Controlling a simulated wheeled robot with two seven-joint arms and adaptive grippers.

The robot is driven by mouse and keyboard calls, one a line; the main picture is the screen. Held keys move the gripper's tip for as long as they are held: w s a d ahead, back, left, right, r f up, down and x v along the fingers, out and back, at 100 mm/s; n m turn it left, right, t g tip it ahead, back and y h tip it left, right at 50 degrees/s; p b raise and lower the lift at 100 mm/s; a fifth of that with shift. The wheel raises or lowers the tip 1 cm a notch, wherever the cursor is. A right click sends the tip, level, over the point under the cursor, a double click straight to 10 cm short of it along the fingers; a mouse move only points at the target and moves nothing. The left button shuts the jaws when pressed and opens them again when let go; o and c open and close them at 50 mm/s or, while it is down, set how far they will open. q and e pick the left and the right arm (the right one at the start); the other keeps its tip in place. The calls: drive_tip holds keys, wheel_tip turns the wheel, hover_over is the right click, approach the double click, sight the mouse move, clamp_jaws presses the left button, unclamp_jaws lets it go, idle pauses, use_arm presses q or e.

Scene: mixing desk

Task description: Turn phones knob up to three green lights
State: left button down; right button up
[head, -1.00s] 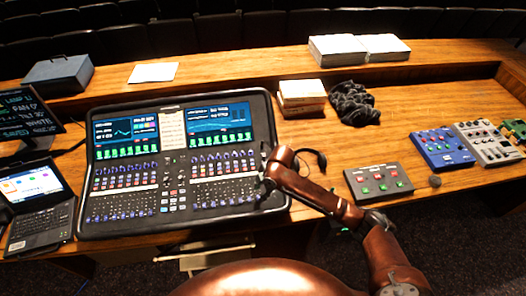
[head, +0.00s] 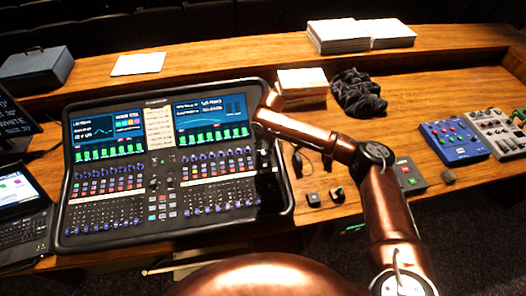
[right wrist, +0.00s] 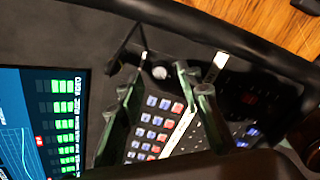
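The mixing desk (head: 160,215) has two lit screens, rows of coloured buttons and several knobs. In the right wrist view, a small pale round knob (right wrist: 160,72) stands on the dark panel between my fingers, nearer the left one. I cannot read a label, so I cannot tell whether it is the phones knob. My right gripper (right wrist: 181,62) is open above the panel, with no visible contact with the knob. In the head view, my right gripper (head: 265,158) hangs over the desk's right edge, small and dark. My left gripper is not in view.
To the right of the desk lie two small dark items (head: 325,197), a grey button box (head: 410,176) partly behind my arm, and a blue mixer (head: 453,141). Books (head: 302,84) and a black cloth-like heap (head: 357,93) lie behind. A laptop (head: 22,215) stands at left.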

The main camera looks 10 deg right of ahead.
sight(263, 154)
drive_tip(key=shift+a+f, duration=0.1)
drive_tip(key=shift+f, duration=0.95)
drive_tip(key=c, duration=0.7)
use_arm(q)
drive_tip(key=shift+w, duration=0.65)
use_arm(e)
clamp_jaws()
